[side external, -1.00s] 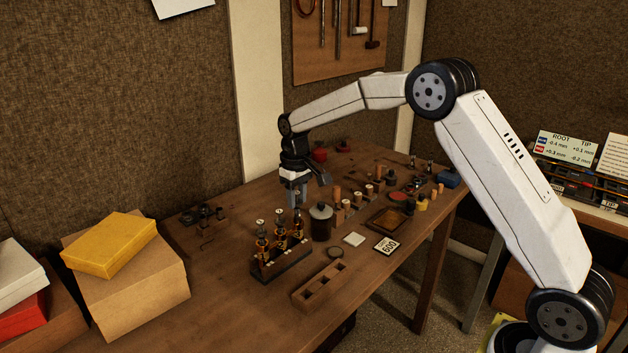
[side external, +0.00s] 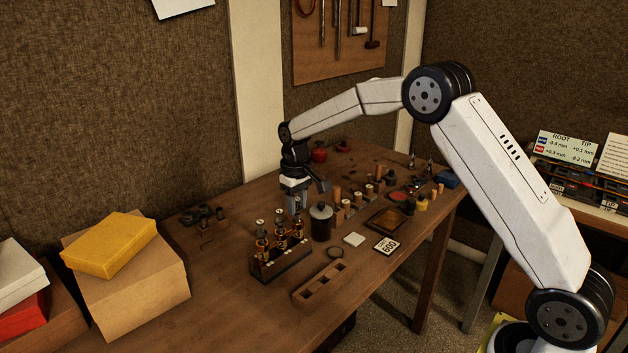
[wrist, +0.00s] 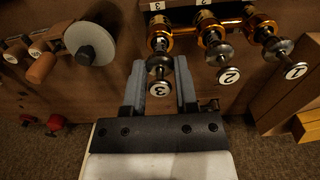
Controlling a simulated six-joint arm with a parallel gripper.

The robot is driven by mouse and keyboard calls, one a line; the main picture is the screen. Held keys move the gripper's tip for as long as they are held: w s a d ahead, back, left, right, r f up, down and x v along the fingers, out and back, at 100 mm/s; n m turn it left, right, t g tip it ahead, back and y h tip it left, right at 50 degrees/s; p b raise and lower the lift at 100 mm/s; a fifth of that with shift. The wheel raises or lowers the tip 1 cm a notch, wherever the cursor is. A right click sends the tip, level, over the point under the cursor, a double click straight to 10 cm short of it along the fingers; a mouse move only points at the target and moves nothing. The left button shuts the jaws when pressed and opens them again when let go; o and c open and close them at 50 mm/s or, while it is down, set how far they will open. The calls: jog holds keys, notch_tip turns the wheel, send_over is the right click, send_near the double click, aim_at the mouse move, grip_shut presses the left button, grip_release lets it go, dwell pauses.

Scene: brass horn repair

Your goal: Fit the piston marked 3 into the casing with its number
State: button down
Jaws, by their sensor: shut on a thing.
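My gripper (side external: 297,203) is over the far right end of the casing rack (side external: 281,266). In the wrist view its two fingers (wrist: 160,72) are around the piston marked 3 (wrist: 160,89) and shut on it. That piston stands in line with the brass casing (wrist: 159,42) at its end of the rack, which has a label 3 (wrist: 157,6) beside it. How deep it sits in the casing I cannot tell. The pistons marked 2 (wrist: 229,75) and 1 (wrist: 295,71) stand in the neighbouring casings.
A dark, grey-lidded jar (side external: 321,222) stands close to the right of my gripper. An empty wooden block with holes (side external: 320,284) lies in front. Several small parts and bottles fill the bench behind. Cardboard and yellow boxes (side external: 108,244) are at left.

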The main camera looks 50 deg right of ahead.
jog(key=shift+f, duration=0.5)
dwell(0.3)
grip_release()
jog(key=shift+r, duration=0.15)
dwell(0.3)
jog(key=shift+r, duration=3.35)
jog(key=shift+s, duration=0.1)
